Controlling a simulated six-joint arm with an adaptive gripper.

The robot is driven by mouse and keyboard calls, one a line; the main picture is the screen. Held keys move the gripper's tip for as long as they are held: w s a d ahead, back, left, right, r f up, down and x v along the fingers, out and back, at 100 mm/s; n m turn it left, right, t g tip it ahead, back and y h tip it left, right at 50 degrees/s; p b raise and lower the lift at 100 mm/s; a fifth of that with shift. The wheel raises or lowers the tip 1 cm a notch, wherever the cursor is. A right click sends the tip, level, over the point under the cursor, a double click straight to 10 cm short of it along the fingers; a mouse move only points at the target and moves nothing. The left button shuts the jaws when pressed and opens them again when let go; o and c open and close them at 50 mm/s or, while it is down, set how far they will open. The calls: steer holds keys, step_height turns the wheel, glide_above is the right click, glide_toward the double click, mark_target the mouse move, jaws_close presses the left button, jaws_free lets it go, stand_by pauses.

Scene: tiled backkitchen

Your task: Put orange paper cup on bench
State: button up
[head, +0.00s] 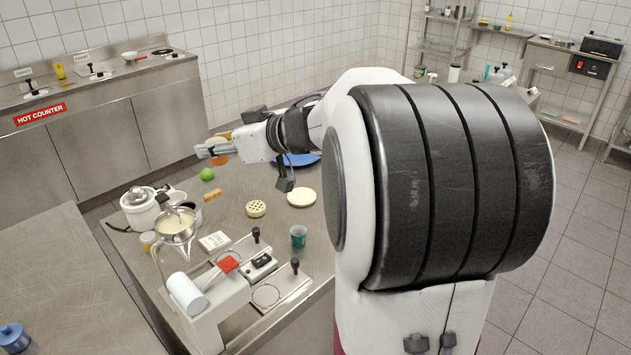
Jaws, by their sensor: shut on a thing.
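My gripper (205,150) is at the far left end of my arm, over the far edge of the middle steel worktop (235,230). It is shut on the orange paper cup (219,160), which shows as a small orange patch below the fingers. The fingers and wrist hide much of the cup. I cannot tell whether the cup touches the worktop. No label shows which surface is the bench.
A green ball-like fruit (207,174), a waffle-like round (256,209), a pale disc (301,198) and a teal cup (298,236) are on the worktop. A blue plate (300,159) is partly behind my arm. A pot (140,210) and funnel (176,225) crowd the left edge.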

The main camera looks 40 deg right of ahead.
steer(key=s+d+m+h, duration=0.3)
steer(key=s+d, duration=0.9)
steer(key=d, duration=0.3)
glide_above(304, 240)
steer(key=s, duration=0.4)
step_height(304, 240, down, 17)
steer(key=shift+w+f, duration=0.15)
steer(key=shift+f, duration=0.55)
steer(key=shift+f, duration=2.9)
steer(key=shift+f, duration=0.1)
steer(key=shift+f, duration=1.95)
steer(key=shift+f, duration=0.15)
